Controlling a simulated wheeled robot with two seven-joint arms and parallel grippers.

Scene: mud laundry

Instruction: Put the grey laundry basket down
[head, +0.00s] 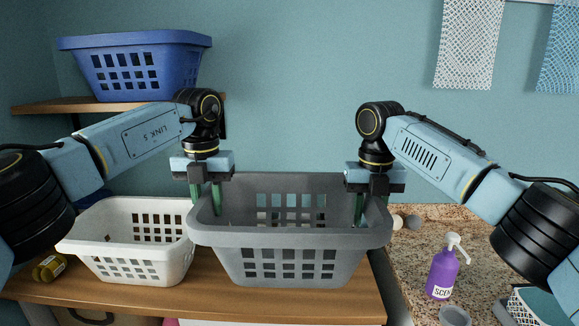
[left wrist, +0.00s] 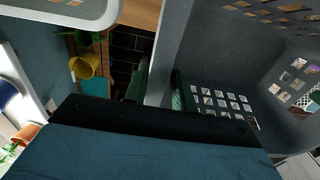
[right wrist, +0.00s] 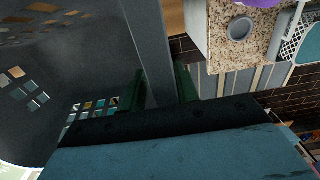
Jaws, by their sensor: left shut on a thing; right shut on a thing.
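The grey laundry basket (head: 290,238) is upright in the middle of the head view, over the wooden shelf (head: 180,290). My left gripper (head: 205,198) is shut on its left rim, one finger on each side of the wall. My right gripper (head: 370,205) is shut on its right rim in the same way. The grey wall also shows between the fingers in the left wrist view (left wrist: 180,50) and the right wrist view (right wrist: 150,50). The basket's inside looks empty. I cannot tell whether its bottom touches the shelf.
A white basket (head: 135,262) stands on the shelf close to the grey basket's left side. A blue basket (head: 140,65) sits on a higher shelf. At right, a granite counter (head: 410,245) holds a purple pump bottle (head: 442,275) and a white basket. A yellow object (head: 49,267) lies at left.

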